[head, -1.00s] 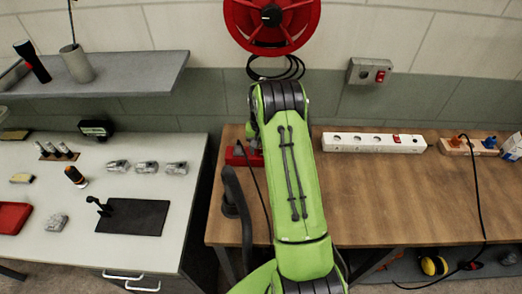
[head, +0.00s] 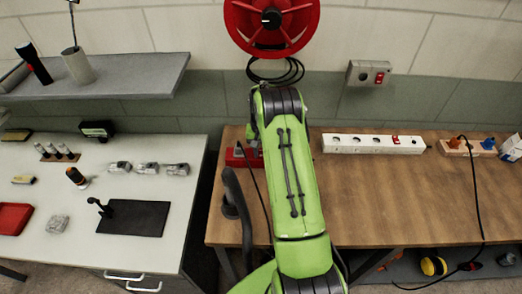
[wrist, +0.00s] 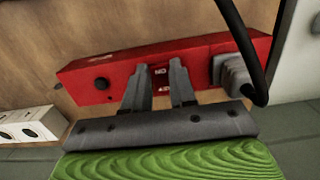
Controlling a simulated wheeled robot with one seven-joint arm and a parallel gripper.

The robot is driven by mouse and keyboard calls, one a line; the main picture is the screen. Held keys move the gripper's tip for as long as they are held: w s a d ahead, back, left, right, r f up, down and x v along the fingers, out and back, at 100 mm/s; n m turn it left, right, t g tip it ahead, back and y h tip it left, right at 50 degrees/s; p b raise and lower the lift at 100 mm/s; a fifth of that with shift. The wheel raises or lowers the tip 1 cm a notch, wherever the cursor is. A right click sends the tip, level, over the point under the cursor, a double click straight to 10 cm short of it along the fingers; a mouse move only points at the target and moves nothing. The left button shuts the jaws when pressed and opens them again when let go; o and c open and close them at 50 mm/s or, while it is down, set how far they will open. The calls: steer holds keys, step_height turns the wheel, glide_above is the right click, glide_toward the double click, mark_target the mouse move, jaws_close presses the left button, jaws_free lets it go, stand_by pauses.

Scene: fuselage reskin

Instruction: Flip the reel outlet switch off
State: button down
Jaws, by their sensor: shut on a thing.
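A red outlet box (wrist: 92,68) lies on the wooden bench in the wrist view; in the head view part of this red box (head: 236,157) shows left of my arm. A grey plug (wrist: 233,75) with a thick black cable sits in its right end. A small red switch (wrist: 161,72) with "ON" lettering is in its middle. My gripper (wrist: 158,74) has one finger on each side of this switch and is shut on it, with the fingers visibly apart. The lower part of the switch is partly hidden. My arm hides the gripper in the head view.
A white power strip (head: 373,144) with a red switch lies right of my arm on the bench (head: 410,200). A wall outlet box (head: 369,74) and a red reel (head: 270,38) are behind. A black cable (head: 480,210) hangs over the bench's right side.

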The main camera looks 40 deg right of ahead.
mark_target(261, 154)
steer(key=shift+w+d+g+y, duration=0.15)
steer(key=shift+w+g+y, duration=0.1)
steer(key=shift+g+y, duration=0.2)
steer(key=shift+r+g+y, duration=0.15)
steer(key=shift+g+y, duration=0.1)
steer(key=shift+g, duration=0.2)
steer(key=c, duration=0.9)
jaws_free()
step_height(261, 154, up, 10)
